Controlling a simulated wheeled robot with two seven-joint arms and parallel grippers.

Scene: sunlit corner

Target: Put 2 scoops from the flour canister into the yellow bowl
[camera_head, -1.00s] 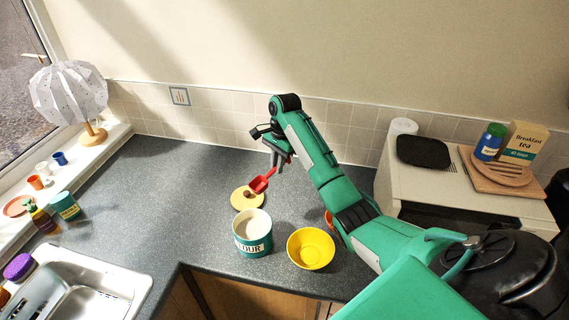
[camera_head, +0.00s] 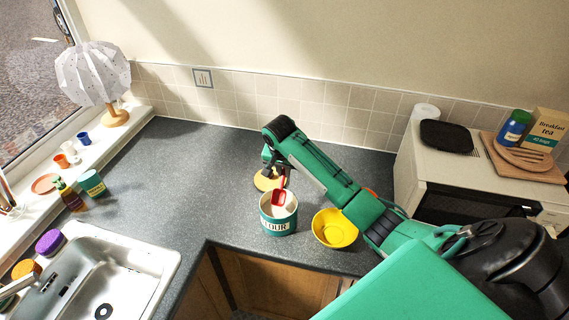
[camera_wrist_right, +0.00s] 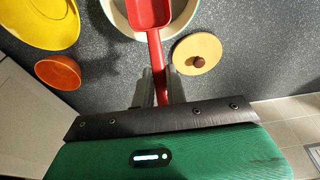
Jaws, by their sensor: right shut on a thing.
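The flour canister (camera_head: 279,225) stands open on the counter, teal with a white label band. My right gripper (camera_wrist_right: 160,88) is shut on the handle of the red scoop (camera_wrist_right: 149,14). In the head view the red scoop (camera_head: 280,196) is over the canister's mouth, and I cannot tell whether it touches the flour. The yellow bowl (camera_head: 335,229) stands just right of the canister, and it also shows in the right wrist view (camera_wrist_right: 45,22). Its inside looks empty in the head view. The round lid with a brown knob (camera_wrist_right: 196,54) lies behind the canister. My left gripper is out of view.
An orange cup (camera_wrist_right: 58,72) stands close to the yellow bowl, mostly hidden behind my arm in the head view. A sink (camera_head: 120,265) lies at the left, and a microwave (camera_head: 420,190) stands at the right. The counter left of the canister is clear.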

